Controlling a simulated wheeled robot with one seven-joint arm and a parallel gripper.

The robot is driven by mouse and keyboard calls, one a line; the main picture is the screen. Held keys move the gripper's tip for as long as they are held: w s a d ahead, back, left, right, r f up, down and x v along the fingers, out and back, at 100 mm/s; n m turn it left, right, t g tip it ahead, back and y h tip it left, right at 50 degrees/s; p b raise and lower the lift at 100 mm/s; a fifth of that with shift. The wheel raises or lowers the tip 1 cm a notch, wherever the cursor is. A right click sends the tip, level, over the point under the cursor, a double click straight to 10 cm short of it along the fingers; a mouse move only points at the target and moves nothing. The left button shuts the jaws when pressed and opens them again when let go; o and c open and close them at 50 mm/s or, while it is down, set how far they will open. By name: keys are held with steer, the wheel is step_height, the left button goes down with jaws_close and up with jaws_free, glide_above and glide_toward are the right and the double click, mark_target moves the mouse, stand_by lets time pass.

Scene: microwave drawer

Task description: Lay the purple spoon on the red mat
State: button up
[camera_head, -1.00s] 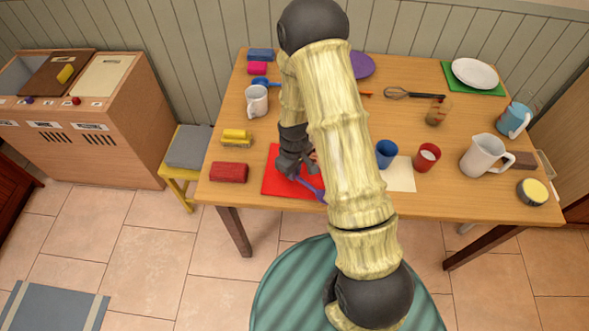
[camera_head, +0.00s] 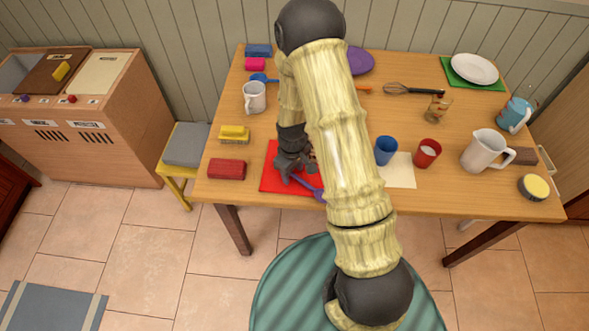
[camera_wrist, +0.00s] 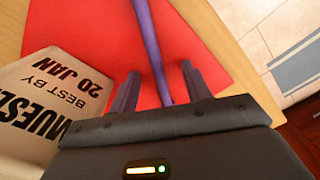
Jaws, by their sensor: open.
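The red mat (camera_head: 271,181) lies at the front edge of the table, left of centre; my arm hides its right side. The purple spoon (camera_head: 316,192) shows over the mat's front part, partly hidden by my gripper. My gripper (camera_head: 298,172) is low over the mat with its fingers spread. In the wrist view, the spoon's handle (camera_wrist: 151,40) runs between the two open fingers of my gripper (camera_wrist: 161,84), apart from both, with the red mat (camera_wrist: 90,35) behind it. The spoon appears to rest on the mat.
A blue cup (camera_head: 385,150) and red cup (camera_head: 427,153) stand to the right. A red block (camera_head: 227,169) and yellow brush (camera_head: 234,134) lie to the left.

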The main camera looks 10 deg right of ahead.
steer(key=shift+s, duration=0.1)
steer(key=o, duration=0.6)
steer(key=shift+c, duration=0.2)
steer(key=shift+d+r, duration=0.1)
step_height(320, 180, up, 17)
stand_by(0.4)
steer(key=shift+r, duration=0.1)
